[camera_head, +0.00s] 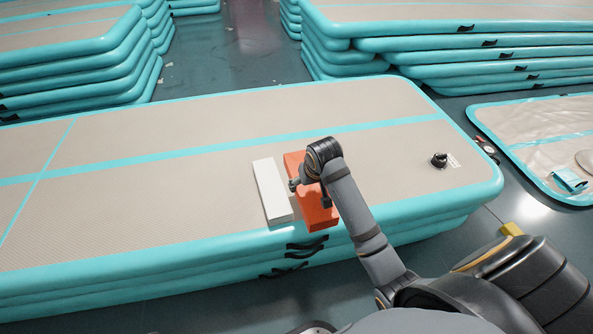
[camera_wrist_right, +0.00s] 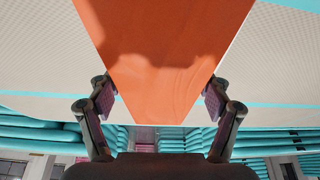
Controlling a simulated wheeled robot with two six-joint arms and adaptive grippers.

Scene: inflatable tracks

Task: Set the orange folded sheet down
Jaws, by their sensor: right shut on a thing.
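The orange folded sheet (camera_head: 317,215) is a long flat block beside a white block, over the near edge of the stacked mat. My right gripper (camera_head: 308,183) is over it, and the wrist hides part of its top. In the right wrist view the orange sheet (camera_wrist_right: 160,45) lies between the two fingers of my right gripper (camera_wrist_right: 160,98), which is shut on it. I cannot tell whether the sheet touches the mat. My left gripper is not in view.
The white block (camera_head: 271,190) lies on the beige and teal mat (camera_head: 150,210), just left of the sheet. A black valve (camera_head: 439,160) is at the mat's right end. The mat's left half is clear. More mat stacks (camera_head: 470,50) stand behind.

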